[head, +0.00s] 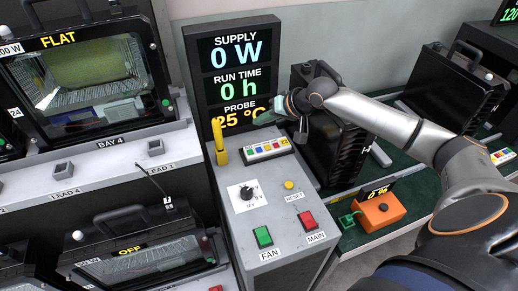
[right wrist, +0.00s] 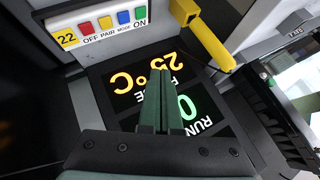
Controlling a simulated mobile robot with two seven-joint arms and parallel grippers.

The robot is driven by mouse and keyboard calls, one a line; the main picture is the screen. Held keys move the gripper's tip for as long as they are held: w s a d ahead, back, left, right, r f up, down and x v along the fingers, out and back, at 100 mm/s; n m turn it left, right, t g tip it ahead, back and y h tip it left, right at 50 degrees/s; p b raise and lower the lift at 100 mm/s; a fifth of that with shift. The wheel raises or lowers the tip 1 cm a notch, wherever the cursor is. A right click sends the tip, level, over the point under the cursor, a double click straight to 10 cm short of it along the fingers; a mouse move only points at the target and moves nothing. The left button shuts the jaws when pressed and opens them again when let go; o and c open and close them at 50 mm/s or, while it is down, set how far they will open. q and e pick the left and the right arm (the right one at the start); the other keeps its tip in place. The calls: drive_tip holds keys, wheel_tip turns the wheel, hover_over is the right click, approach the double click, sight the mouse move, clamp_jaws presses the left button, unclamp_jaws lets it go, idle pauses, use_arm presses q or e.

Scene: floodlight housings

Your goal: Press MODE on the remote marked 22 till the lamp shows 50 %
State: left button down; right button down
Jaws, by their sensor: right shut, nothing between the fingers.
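The remote (head: 266,150) marked 22 lies on top of the grey console, below the supply display. In the right wrist view the remote (right wrist: 100,24) is at upper left, with a red OFF, yellow PAIR, blue MODE (right wrist: 124,18) and green ON button. My right gripper (head: 280,110) is shut and empty, above and behind the remote, in front of the display. In the right wrist view its closed fingers (right wrist: 160,95) are apart from the buttons. An orange box (head: 380,210) has a small display that seems to read 0 %. Floodlights show FLAT (head: 58,38) and OFF (head: 130,251). My left gripper is out of view.
A yellow upright post (head: 219,142) stands left of the remote. The console (head: 262,213) also carries a dial, a yellow RESET button, and green FAN and red MAIN switches. The display panel (head: 232,72) rises behind. A black floodlight housing (head: 335,150) stands close right.

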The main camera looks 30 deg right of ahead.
drive_tip(key=f, duration=0.2)
drive_tip(key=b, duration=0.5)
hover_over(262, 153)
wheel_tip(262, 153, down, 4)
drive_tip(key=shift+w+f, duration=0.1)
drive_tip(key=shift+f, duration=1.15)
drive_tip(key=shift+f, duration=0.15)
idle(0.5)
drive_tip(key=shift+f, duration=0.25)
